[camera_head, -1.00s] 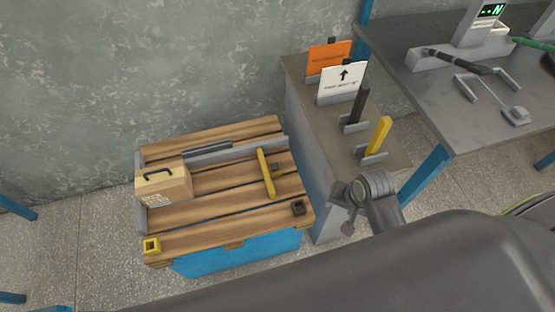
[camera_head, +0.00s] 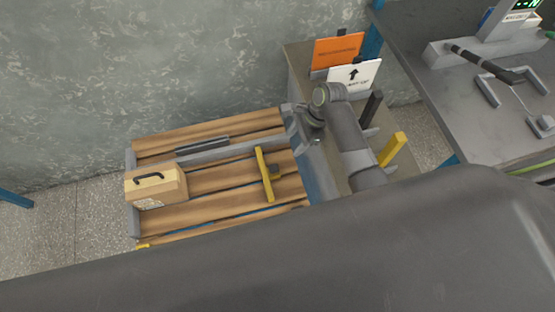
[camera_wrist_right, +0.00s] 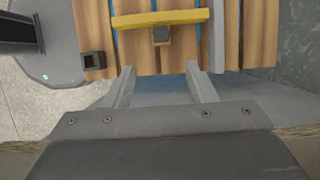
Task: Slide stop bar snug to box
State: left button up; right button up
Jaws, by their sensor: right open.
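The stop bar, a yellow bar (camera_head: 264,175) with a dark knob, lies across the wooden slats of the pallet (camera_head: 220,212), right of its middle. It also shows in the right wrist view (camera_wrist_right: 185,17), beyond my fingertips. The cardboard box (camera_head: 153,188) with a black handle sits at the pallet's left end, with bare slats between it and the bar. My right gripper (camera_wrist_right: 160,84) is open and empty at the pallet's right edge, facing the bar and apart from it. In the head view my arm hides the pallet's near edge. My left gripper is not in view.
A grey rail (camera_head: 235,152) runs along the pallet behind the bar. A black socket (camera_wrist_right: 92,60) stands near my left-hand fingertip in the wrist view. A stand with orange (camera_head: 337,51) and white (camera_head: 354,75) signs is right of the pallet, beside a grey workbench (camera_head: 425,85).

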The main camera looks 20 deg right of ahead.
aim_at(275, 168)
jog(key=b+x, duration=0.3)
jog(key=x, duration=1.1)
jog(key=shift+w+f, duration=0.1)
jog(key=shift+f, duration=0.1)
jog(key=shift+a+f, duration=0.15)
jog(key=shift+f, duration=0.05)
jog(key=shift+a+f, duration=0.1)
jog(key=shift+f, duration=0.05)
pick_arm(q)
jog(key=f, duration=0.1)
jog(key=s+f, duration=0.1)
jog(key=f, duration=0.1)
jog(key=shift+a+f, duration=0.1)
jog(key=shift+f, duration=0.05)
pick_arm(e)
grip_shut()
